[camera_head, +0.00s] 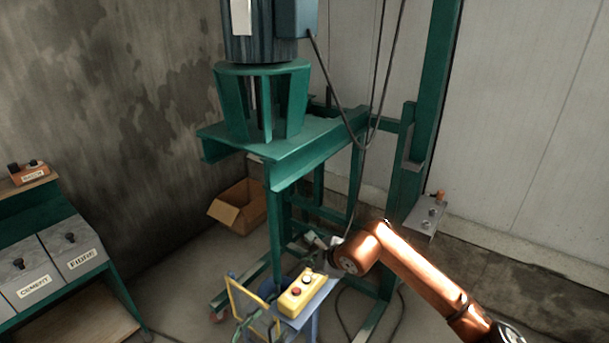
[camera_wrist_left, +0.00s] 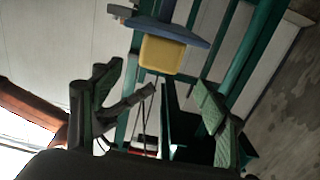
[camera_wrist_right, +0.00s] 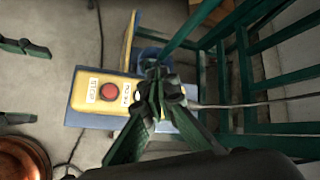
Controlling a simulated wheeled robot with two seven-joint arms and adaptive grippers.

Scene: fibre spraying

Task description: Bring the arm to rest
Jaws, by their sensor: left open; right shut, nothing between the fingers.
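My right arm (camera_head: 425,275), copper-coloured, reaches in from the right in the head view. Its gripper (camera_head: 322,248) is near the yellow control box (camera_head: 299,291). In the right wrist view the right gripper (camera_wrist_right: 155,85) is shut and empty, its tips beside the box's right end; contact cannot be told. The box (camera_wrist_right: 97,93) has a red button marked STOP and a second label partly hidden by the fingers. My left gripper (camera_wrist_left: 160,115) is open and empty in its wrist view, with the yellow box (camera_wrist_left: 162,55) beyond. Its fingers (camera_wrist_right: 20,82) show at the right wrist view's left edge.
A green machine frame (camera_head: 285,155) with a large motor (camera_head: 262,30) stands behind the box. Cables hang in front of it. A cardboard box (camera_head: 238,208) lies by the wall. A bench with labelled bins (camera_head: 72,250) is at left. A metal bracket (camera_head: 428,215) juts out at right.

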